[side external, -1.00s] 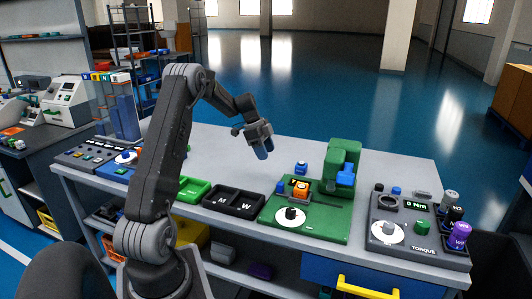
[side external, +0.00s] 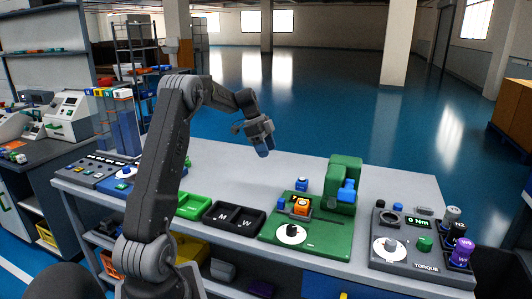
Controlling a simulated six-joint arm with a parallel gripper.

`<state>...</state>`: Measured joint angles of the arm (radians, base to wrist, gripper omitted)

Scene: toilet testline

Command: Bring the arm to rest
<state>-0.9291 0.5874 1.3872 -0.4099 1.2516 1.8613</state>
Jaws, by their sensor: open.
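My gripper (side external: 263,150) is at the end of my grey arm, raised above the middle of the grey workbench (side external: 280,163). Its blue-tipped fingers point down. It is open, and no object shows between the fingers. It is apart from everything on the bench, behind and above the black tray marked M and W (side external: 234,217) and left of the green press station (side external: 342,185).
A green tray (side external: 193,206) is near my arm. The bench's back middle is clear.

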